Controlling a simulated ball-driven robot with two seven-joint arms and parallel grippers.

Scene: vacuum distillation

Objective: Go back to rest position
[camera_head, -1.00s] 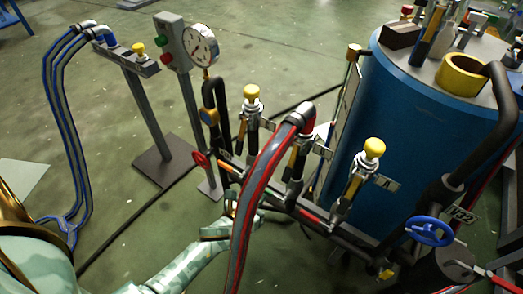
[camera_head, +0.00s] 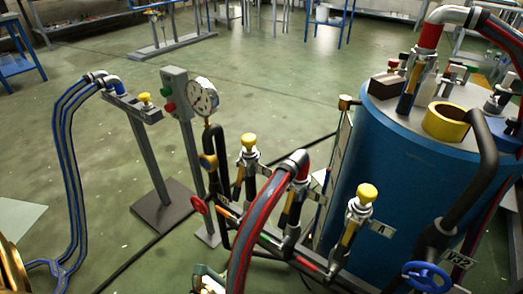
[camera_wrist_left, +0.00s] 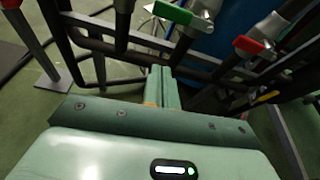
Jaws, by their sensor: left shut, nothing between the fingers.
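My left gripper (camera_wrist_left: 162,88) shows in the left wrist view with its two pale green fingers together and nothing between them. It points toward the dark pipe frame (camera_wrist_left: 125,55), with a green valve handle (camera_wrist_left: 172,12) and a red valve handle (camera_wrist_left: 248,45) beyond. In the head view only a small pale green part of it shows at the bottom edge, partly behind the red-and-grey hose (camera_head: 262,215); its fingertips cannot be made out there. My right gripper is not in view.
The blue tank (camera_head: 400,170) stands at the right. Yellow-topped valves (camera_head: 249,142) rise from the pipe frame. A gauge (camera_head: 203,97) on a post and a stand with blue hoses (camera_head: 68,150) are at the left. Open green floor (camera_head: 270,75) lies behind.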

